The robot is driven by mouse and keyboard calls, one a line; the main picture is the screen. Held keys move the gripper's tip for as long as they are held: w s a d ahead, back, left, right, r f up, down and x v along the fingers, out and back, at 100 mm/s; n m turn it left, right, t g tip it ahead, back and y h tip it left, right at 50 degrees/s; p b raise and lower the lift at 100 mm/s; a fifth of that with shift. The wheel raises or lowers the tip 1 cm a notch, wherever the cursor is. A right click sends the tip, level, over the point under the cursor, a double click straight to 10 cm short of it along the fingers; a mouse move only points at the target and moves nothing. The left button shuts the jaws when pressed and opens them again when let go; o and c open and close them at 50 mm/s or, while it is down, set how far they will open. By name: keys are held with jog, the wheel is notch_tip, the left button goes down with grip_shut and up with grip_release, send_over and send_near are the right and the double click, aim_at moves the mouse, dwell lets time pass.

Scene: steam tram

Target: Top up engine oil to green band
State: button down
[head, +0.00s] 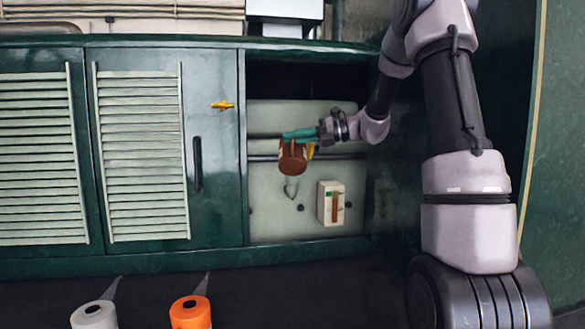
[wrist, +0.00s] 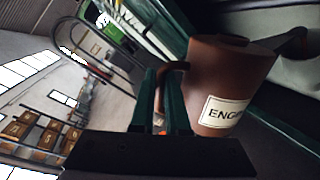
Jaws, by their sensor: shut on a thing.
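My gripper (head: 300,135) has teal fingers and is shut on the handle of a brown oil can (head: 292,160). It holds the can in front of the cream panel (head: 262,215) inside the open cabinet bay. In the wrist view the can (wrist: 222,75) fills the right side, with a cream label reading "ENG...". Its handle passes at the gripper fingers (wrist: 166,100). A pale filler neck (head: 291,188) shows on the panel just below the can; I cannot tell whether they touch. A cream gauge box (head: 322,205) with a brown vertical strip is lower right.
Green louvred doors (head: 215,150) with a yellow latch (head: 222,105) stand left of the bay. A white container (head: 93,316) and an orange one (head: 190,313) stand in front at the lower left. Dark pipes cross the panel behind the can. The dark floor before the bay looks clear.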

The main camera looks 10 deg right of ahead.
jog(key=shift+s+f, duration=0.1)
jog(key=shift+f, duration=0.05)
jog(key=shift+s+f+n, duration=0.15)
jog(key=shift+f+n, duration=0.15)
jog(key=shift+f, duration=0.1)
dwell(0.7)
jog(key=shift+s+f, duration=0.15)
jog(key=shift+f, duration=0.15)
jog(key=shift+a+f, duration=0.1)
dwell(0.7)
jog(key=shift+s+f+n+t, duration=0.2)
jog(key=shift+f+n+t, duration=0.1)
jog(key=shift+f+n, duration=0.1)
jog(key=shift+r, duration=0.1)
dwell(0.6)
jog(key=shift+w+r+m, duration=0.35)
jog(key=shift+r+m, duration=0.05)
jog(key=shift+r, duration=0.35)
